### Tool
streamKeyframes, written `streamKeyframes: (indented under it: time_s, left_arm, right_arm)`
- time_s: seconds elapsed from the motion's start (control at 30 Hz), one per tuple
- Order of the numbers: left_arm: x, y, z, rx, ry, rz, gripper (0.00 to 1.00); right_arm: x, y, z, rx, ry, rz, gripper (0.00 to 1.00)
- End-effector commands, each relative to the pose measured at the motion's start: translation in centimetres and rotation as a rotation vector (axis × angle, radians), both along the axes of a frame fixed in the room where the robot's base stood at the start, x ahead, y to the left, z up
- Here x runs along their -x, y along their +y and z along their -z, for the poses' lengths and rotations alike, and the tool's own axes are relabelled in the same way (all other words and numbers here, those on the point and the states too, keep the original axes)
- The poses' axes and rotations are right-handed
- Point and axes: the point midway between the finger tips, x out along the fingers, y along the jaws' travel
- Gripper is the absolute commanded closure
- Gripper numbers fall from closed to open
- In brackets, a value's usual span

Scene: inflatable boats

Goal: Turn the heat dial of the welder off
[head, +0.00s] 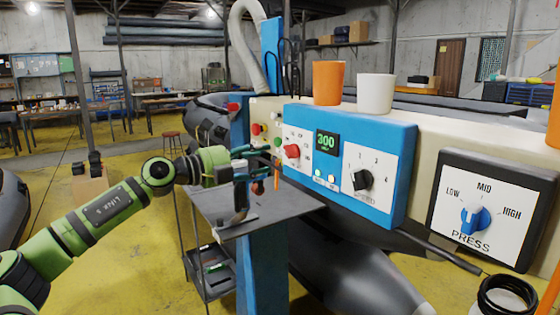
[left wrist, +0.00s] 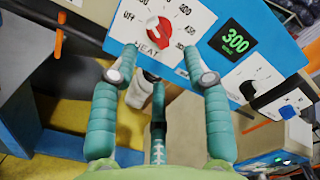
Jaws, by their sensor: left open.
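The welder's blue control box (head: 400,150) carries a red heat dial (head: 291,151) on a white plate at its left. In the left wrist view the red dial (left wrist: 158,32) sits above the word HEAT, with "Off" to its left and numbers around it. A white mark shows on the dial's upper left; its exact setting is hard to read. The green display (head: 326,141) reads 300. My left gripper (head: 262,155) is just left of the dial. Its two green fingers (left wrist: 160,62) are open, spread either side below the dial, with nothing between them. My right gripper is not in view.
A black speed knob (head: 362,179) and a blue PRESS knob (head: 475,218) are to the right. An orange cup (head: 328,82) and a white cup (head: 375,92) stand on top. A grey shelf (head: 265,210) lies below my left gripper.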

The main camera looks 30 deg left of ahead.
Motion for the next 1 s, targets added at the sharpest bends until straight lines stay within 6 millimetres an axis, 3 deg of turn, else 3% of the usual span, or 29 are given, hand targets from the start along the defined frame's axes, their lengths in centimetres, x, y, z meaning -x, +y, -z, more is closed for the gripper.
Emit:
streamKeyframes:
  time_s: [0.3, 0.5, 0.87, 0.97, 1.0]
  left_arm:
    - [-3.8, -1.7, -0.8, 0.005, -0.002, 0.002, 0.52]
    - [-5.8, -2.4, -0.4, 0.003, -0.001, 0.0, 0.52]
    - [-6.3, -2.6, -0.1, 0.001, -0.001, 0.0, 0.52]
    - [-6.3, -2.6, -0.1, 0.001, -0.001, 0.0, 0.92]
    - [-6.3, -2.6, -0.1, 0.001, -0.001, 0.0, 1.0]
  right_arm:
    - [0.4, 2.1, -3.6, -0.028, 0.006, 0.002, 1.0]
    - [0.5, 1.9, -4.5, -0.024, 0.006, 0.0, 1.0]
    - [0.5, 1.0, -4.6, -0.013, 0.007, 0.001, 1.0]
    - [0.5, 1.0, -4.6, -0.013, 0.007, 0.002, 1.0]
    - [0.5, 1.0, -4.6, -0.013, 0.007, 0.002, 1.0]
